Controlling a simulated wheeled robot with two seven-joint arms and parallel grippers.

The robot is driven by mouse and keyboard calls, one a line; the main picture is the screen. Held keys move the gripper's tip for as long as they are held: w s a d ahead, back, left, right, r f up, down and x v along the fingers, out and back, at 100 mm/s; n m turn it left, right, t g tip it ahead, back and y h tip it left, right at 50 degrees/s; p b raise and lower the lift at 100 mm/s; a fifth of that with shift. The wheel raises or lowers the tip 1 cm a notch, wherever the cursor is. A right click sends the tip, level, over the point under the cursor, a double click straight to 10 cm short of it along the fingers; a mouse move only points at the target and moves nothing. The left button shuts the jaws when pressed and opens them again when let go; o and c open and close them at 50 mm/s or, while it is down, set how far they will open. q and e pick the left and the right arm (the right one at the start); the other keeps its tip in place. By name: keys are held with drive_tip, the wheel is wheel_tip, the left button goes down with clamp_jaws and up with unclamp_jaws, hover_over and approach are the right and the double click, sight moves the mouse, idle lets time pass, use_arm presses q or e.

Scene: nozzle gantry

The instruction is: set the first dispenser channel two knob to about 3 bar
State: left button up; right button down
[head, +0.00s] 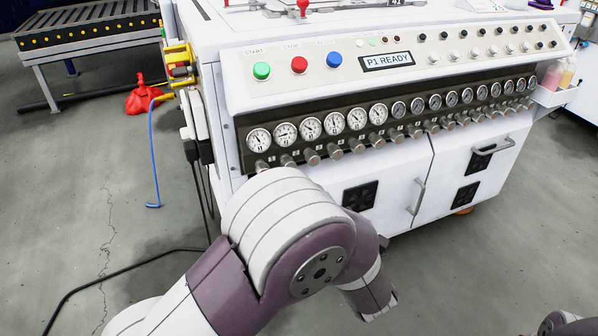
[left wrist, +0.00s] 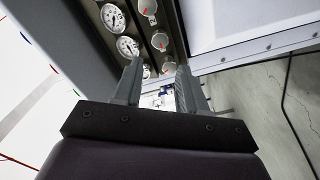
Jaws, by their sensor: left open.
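A row of round white gauges runs along the dark strip of the white machine, with grey knobs below them. The second gauge from the left (head: 285,133) and the knob under it (head: 287,160) show in the head view; the small labels are too small to read for certain. My left gripper (left wrist: 158,72) is open with nothing held. I cannot tell whether it touches a knob. My arm hides it in the head view.
Above the gauges are green, red and blue buttons (head: 299,65) and a "P1 READY" display (head: 387,61). White cabinet doors with a handle (head: 419,196) lie below. Cables hang at the machine's left side. The floor (head: 480,270) in front is clear.

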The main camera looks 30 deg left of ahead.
use_arm(q)
drive_tip(key=b+x, duration=0.5)
drive_tip(key=x, duration=0.7)
drive_tip(key=shift+w+a+b, duration=0.15)
drive_tip(key=shift+w+b, duration=0.05)
drive_tip(key=shift+b, duration=0.1)
drive_tip(key=shift+c, duration=0.3)
clamp_jaws()
